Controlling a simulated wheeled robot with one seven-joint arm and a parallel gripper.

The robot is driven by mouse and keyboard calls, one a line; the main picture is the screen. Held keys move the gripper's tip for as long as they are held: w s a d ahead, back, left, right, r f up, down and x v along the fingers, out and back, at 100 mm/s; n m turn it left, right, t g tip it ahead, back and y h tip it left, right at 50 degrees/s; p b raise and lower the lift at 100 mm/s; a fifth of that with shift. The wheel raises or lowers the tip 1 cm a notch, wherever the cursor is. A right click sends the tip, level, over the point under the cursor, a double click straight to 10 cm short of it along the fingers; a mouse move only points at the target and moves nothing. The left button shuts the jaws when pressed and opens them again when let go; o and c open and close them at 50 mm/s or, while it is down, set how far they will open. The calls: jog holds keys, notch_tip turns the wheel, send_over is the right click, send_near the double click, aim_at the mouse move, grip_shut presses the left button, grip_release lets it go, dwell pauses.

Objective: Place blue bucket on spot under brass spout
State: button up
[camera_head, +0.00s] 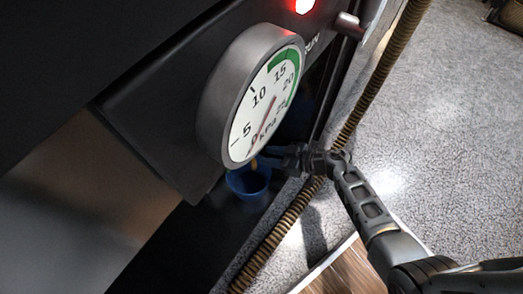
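The blue bucket (248,184) stands upright in the dark recess below the round gauge, at the middle of the head view. A small brass-coloured piece, seemingly the spout (254,164), shows just above the bucket's mouth, partly hidden by the gauge. My gripper (272,157) reaches in from the right, its fingers pointing left, next to the bucket's upper right rim. The fingers are dark against a dark background and partly behind the gauge. I cannot tell whether they touch the bucket or are shut on it. The spot under the bucket is too dark to make out.
The large gauge (262,95) juts out from the dark machine panel right above the bucket. A ribbed brown hose (365,105) runs diagonally past my gripper. A red light (304,5) glows at the top. Open grey floor (450,130) lies to the right.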

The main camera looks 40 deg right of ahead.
jog(key=p+v, duration=0.2)
jog(key=v, duration=0.5)
jog(key=shift+s, duration=0.25)
jog(key=shift+r, duration=0.15)
jog(key=s+a+r+m+t+h, duration=0.1)
jog(key=s+a+r+h, duration=0.1)
jog(key=s+r, duration=0.5)
jog(key=s+a+r+m+t+h, duration=0.1)
jog(key=s+a+r+m+h, duration=0.1)
jog(key=s+r, duration=0.6)
jog(key=s+a+r+m+t+h, duration=0.1)
jog(key=s+a+r+h, duration=0.2)
jog(key=s+r, duration=0.5)
notch_tip(320, 180, up, 11)
jog(key=shift+a+r+m, duration=0.1)
jog(key=shift+a+m, duration=0.3)
jog(key=shift+a, duration=0.15)
jog(key=shift+a, duration=0.1)
